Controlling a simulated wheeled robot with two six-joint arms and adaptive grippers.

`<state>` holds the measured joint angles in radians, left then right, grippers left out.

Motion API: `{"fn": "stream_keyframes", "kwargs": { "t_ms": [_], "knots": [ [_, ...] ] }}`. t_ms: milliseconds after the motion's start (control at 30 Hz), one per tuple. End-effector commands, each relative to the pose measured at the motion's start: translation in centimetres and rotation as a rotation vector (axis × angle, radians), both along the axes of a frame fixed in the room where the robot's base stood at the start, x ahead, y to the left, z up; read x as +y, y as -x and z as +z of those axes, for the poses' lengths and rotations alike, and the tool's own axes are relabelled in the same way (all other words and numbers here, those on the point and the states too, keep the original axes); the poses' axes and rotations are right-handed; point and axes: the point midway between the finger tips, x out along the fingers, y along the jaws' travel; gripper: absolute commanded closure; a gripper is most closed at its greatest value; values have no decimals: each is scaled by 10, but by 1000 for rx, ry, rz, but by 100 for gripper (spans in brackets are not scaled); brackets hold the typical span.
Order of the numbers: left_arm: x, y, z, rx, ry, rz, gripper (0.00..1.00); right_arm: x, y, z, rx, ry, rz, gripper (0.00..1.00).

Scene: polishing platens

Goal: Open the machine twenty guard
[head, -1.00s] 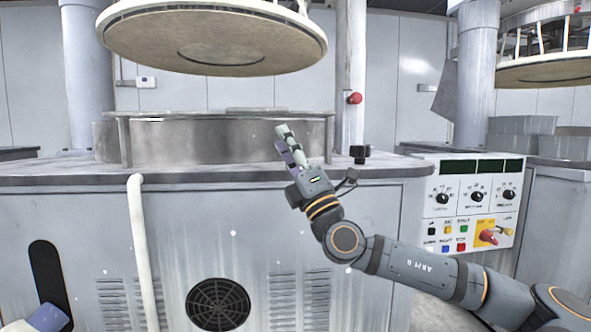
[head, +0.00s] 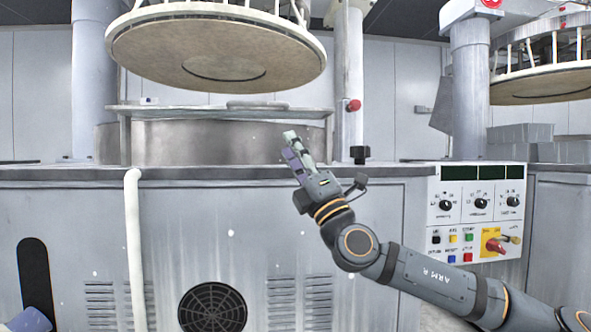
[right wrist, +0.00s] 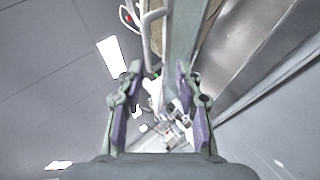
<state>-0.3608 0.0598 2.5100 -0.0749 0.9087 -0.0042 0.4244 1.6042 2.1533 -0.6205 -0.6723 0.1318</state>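The guard (head: 200,110) is a low frame with a flat top rail and end posts, standing in front of the round metal basin (head: 205,144) of the near machine. No number on the machine is readable. My right gripper (head: 297,147) is in front of the guard's right part, its fingers pointing up and left; whether it touches the guard cannot be told. In the right wrist view its two fingers (right wrist: 160,110) are apart with nothing held between them. A purplish piece at the head view's lower left corner looks like part of my left gripper (head: 32,319); its fingers do not show clearly.
A round upper platen (head: 215,50) hangs above the basin. A small black knob (head: 360,153) stands on the machine top right of the gripper. A control panel (head: 478,212) with dials and buttons is at right. A white pipe (head: 135,250) runs down the machine front.

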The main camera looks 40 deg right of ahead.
Motion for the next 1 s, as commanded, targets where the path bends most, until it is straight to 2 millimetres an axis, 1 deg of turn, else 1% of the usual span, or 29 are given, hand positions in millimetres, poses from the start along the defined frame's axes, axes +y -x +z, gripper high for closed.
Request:
{"fn": "stream_keyframes", "kwargs": {
  "t_ms": [33,267,833,900,933,967,1000],
  "knots": [
    [0,0,-9,1,-2,1,60,-1,1,-6,0,-1,-1,64],
    [-2,-1,-24,5,-12,8,60,-2,4,-12,0,0,0,64],
    [-3,-2,-24,6,-15,10,60,-3,5,-10,-1,0,0,64],
    [-3,-3,-23,12,-13,9,60,-2,3,-13,8,-7,7,74],
    [-2,-5,-22,21,-12,10,60,-1,-1,-17,22,-17,19,78],
    [-2,-8,-20,37,-11,10,60,0,-8,-25,45,-34,39,82],
    [-1,-15,-17,69,-7,11,60,4,-19,-40,89,-70,79,87]
  ]
}}
